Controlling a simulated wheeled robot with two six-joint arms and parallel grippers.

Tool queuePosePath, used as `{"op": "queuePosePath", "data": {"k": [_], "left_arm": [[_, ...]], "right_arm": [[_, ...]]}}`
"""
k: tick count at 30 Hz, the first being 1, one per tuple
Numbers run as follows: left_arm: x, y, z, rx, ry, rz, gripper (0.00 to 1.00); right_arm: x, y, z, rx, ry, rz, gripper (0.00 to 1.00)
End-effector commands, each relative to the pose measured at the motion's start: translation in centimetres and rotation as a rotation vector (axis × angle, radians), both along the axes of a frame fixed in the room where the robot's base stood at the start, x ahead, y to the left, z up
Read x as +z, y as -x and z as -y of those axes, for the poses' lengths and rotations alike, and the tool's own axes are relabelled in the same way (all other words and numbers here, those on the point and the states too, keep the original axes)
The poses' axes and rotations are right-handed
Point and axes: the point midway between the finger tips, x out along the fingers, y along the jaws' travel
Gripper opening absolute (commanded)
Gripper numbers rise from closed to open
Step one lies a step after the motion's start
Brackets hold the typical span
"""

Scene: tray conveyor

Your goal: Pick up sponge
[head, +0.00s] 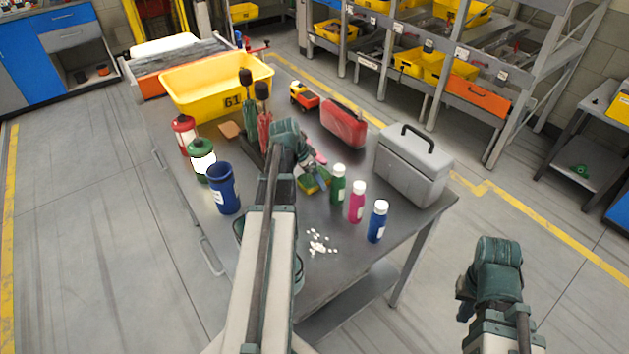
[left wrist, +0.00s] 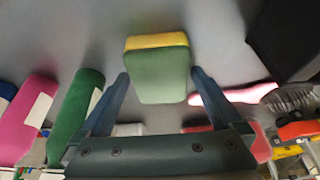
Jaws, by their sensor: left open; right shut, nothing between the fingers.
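The sponge (head: 312,186), green with a yellow layer, lies on the grey table (head: 345,265) near its middle. My left gripper (head: 318,172) is over it, partly hiding it in the head view. In the left wrist view the sponge (left wrist: 160,72) sits ahead between the two spread fingers of my left gripper (left wrist: 160,78), with a gap on each side. That gripper is open and holds nothing. My right gripper (head: 465,305) is shut and empty, off the table's right side.
Green (head: 337,185), pink (head: 357,202) and blue (head: 377,222) bottles stand close to the sponge's right. A grey toolbox (head: 410,175) and red case (head: 343,125) lie behind. A blue cup (head: 223,190) stands left; white bits (head: 320,242) lie in front.

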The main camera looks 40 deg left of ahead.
Motion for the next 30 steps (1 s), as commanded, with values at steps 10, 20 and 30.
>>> {"op": "queuePosePath", "data": {"k": [10, 20, 30], "left_arm": [[0.0, 0.0, 0.0, 0.000, 0.000, 0.000, 0.62], [0.0, 0.0, 0.0, 0.000, 0.000, 0.000, 0.28], [1.3, 0.0, 0.0, 0.000, 0.000, 0.000, 0.28]], "right_arm": [[0.0, 0.0, 0.0, 0.000, 0.000, 0.000, 0.00], [0.0, 0.0, 0.0, 0.000, 0.000, 0.000, 0.00], [1.3, 0.0, 0.0, 0.000, 0.000, 0.000, 0.00]]}}
